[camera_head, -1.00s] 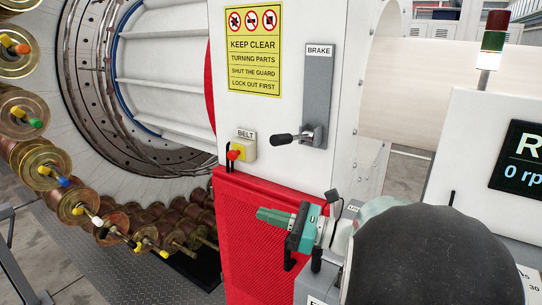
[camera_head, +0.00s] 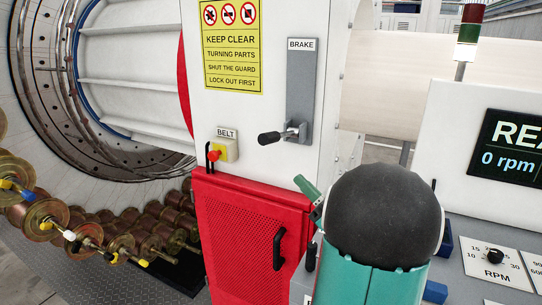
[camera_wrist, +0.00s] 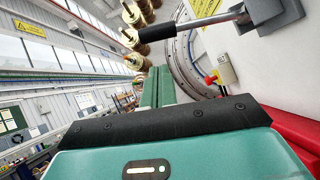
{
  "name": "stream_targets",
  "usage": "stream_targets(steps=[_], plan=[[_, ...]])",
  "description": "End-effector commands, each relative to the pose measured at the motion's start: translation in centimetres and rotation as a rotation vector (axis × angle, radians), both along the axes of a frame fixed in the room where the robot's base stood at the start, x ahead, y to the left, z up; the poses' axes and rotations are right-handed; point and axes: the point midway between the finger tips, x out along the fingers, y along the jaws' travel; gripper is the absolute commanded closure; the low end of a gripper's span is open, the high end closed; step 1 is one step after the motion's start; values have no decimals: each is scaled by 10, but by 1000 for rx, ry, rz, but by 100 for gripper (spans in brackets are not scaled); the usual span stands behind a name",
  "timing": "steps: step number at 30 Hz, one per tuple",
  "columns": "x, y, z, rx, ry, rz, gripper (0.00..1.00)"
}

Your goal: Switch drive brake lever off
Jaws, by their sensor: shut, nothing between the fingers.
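The brake lever (camera_head: 269,138) has a black grip on a metal rod. It sticks out to the left from the low end of a grey upright plate (camera_head: 301,75) marked BRAKE on the white machine panel. In the wrist view the black grip (camera_wrist: 163,32) lies across the top, with its rod running to the grey mount (camera_wrist: 272,14). My gripper's green fingers (camera_head: 303,184) show below and right of the lever, apart from it, partly hidden by my arm. In the wrist view the fingers (camera_wrist: 155,72) are together and empty, below the grip.
A red belt button (camera_head: 215,156) on a yellow box sits left of and below the lever. A red mesh guard (camera_head: 240,235) with a black handle is underneath. Several copper spools (camera_head: 35,215) hang at left. A console with an RPM knob (camera_head: 494,256) stands at right.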

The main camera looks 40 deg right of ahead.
Motion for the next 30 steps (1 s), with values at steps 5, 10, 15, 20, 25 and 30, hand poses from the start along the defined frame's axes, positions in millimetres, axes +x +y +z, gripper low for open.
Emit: stream_targets(steps=[5,10,15,20,25,30], plan=[[-2,-1,0,-2,1,-1,100],[5,1,5,-3,0,1,100],[27,6,18,-4,-1,3,100],[54,12,35,-4,0,4,100],[76,16,48,-3,1,3,100],[85,17,54,-2,1,2,100]])
